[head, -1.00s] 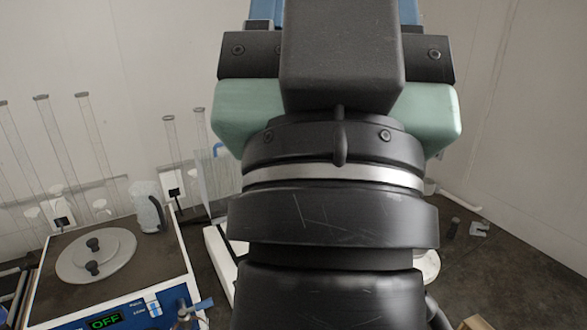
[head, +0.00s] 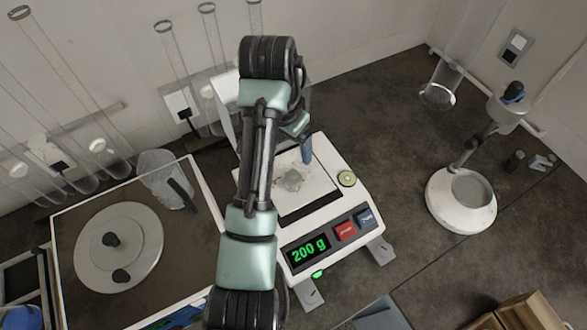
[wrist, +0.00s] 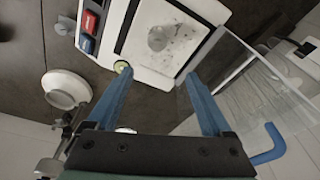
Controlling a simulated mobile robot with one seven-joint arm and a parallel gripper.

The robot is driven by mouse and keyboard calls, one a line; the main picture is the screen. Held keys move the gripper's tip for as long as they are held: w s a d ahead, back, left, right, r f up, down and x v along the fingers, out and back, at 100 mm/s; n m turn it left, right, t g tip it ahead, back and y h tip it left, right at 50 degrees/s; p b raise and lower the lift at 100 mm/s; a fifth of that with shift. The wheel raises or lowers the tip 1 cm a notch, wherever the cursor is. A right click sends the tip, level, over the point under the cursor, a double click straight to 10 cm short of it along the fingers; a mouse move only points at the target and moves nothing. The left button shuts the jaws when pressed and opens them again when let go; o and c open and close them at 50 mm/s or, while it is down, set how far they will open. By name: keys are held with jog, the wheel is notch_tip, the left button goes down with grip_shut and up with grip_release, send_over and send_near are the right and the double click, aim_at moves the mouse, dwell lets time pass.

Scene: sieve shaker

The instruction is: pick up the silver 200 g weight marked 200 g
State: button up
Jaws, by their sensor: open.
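A small silver-grey cylindrical weight (head: 291,180) stands on the pan of the white balance (head: 352,207), whose display reads 200 g. In the wrist view the weight (wrist: 157,39) is seen from above near the top centre; no marking on it is legible. My gripper (wrist: 158,75) has two blue fingers spread apart with nothing between them. In the wrist picture the weight lies beyond the fingertips, roughly in line with the gap. In the head view my arm covers the balance's left part, and only one blue finger (head: 307,150) shows clearly, behind the weight.
A clear glass shield (wrist: 265,85) with a blue handle (wrist: 268,145) stands beside the balance, close to my right finger in the wrist view. A white round-based stand (head: 462,212) is at right. Glass tubes line the wall.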

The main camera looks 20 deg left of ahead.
aim_at(292, 174)
jog(key=shift+g, duration=0.4)
jog(key=f, duration=0.3)
jog(key=f+p, duration=0.1)
jog(key=f, duration=0.3)
jog(key=shift+s+d+f, duration=0.15)
jog(key=shift+d+f, duration=0.05)
jog(key=shift+f, duration=0.1)
jog(key=shift+w+d+f+p, duration=0.1)
jog(key=shift+w+f+p, duration=0.1)
jog(key=shift+f, duration=0.75)
jog(key=shift+w+a+f+p, duration=0.1)
jog(key=shift+f+p, duration=0.1)
jog(key=shift+f, duration=0.8)
jog(key=shift+w+d+f+p, duration=0.1)
jog(key=shift+f+p, duration=0.1)
jog(key=shift+f, duration=0.75)
